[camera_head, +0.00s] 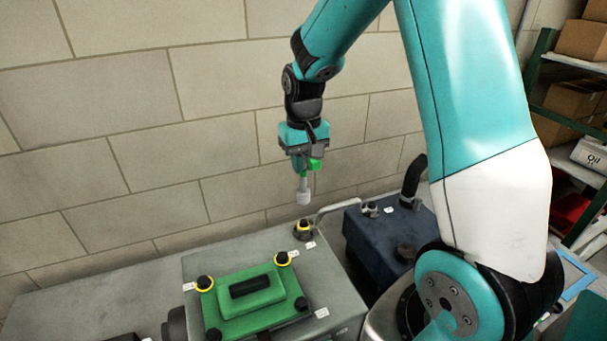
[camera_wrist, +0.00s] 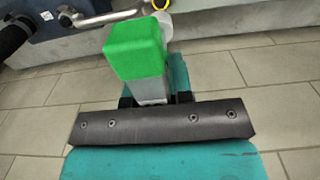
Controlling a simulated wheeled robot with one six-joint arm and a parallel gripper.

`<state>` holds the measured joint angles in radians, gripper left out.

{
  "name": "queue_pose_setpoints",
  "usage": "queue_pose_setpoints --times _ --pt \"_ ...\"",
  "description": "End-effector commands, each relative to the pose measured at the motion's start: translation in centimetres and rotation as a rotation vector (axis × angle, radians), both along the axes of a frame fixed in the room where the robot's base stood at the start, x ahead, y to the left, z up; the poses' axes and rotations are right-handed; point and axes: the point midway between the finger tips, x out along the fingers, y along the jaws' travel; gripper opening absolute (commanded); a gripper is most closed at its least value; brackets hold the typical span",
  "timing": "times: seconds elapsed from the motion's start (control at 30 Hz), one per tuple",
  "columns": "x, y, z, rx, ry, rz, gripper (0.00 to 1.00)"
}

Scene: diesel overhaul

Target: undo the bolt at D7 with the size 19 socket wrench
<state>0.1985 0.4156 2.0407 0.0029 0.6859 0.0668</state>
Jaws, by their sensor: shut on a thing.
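My gripper (camera_head: 304,158) is shut on a socket wrench and holds it upright in the air above the engine. The wrench (camera_head: 303,190) has a grey shaft with a pale socket pointing down and a green part at the jaws. Its green part (camera_wrist: 135,48) also shows in the wrist view. A black bolt with a yellow ring (camera_head: 303,230) stands below the socket, apart from it. The small white labels are unreadable, so I cannot tell which bolt is D7.
The green cover (camera_head: 235,321) lies on the grey engine block (camera_head: 198,262). A bent metal pipe (camera_head: 340,207) runs to a dark blue unit (camera_head: 365,240) with a black hose (camera_head: 413,175). A wall stands close behind. Shelves with boxes (camera_head: 580,40) are at the right.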

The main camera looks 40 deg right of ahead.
Motion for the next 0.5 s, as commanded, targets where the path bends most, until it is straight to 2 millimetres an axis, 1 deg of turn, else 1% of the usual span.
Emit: queue_pose_setpoints --times 0.03,0.17,0.5 --pt "0.1 0.0 0.7 -0.001 -0.003 0.0 0.0" --pt "0.0 0.0 1.6 0.0 -0.001 0.0 0.0" --pt "-0.2 0.1 1.7 0.0 0.001 0.0 0.0"
